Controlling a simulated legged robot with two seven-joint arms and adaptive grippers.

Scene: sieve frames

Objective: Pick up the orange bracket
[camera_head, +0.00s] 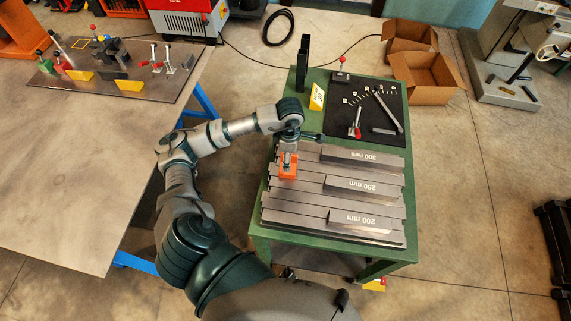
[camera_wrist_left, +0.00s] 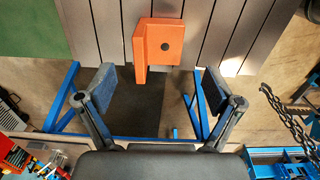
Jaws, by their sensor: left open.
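The orange bracket (camera_head: 288,172) is an L-shaped block at the left part of the grey slatted plate (camera_head: 285,200) on the green table. In the left wrist view the bracket (camera_wrist_left: 157,35) has a dark hole in one face and lies at the edge of the grey slats. My right gripper is not in view.
Steel blocks marked 300 mm (camera_head: 362,160), 250 mm (camera_head: 360,187) and 200 mm (camera_head: 359,221) lie right of the bracket. A black tool mat (camera_head: 378,103) and a dark upright bar (camera_head: 303,62) stand behind. A large grey table (camera_head: 80,170) is at left.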

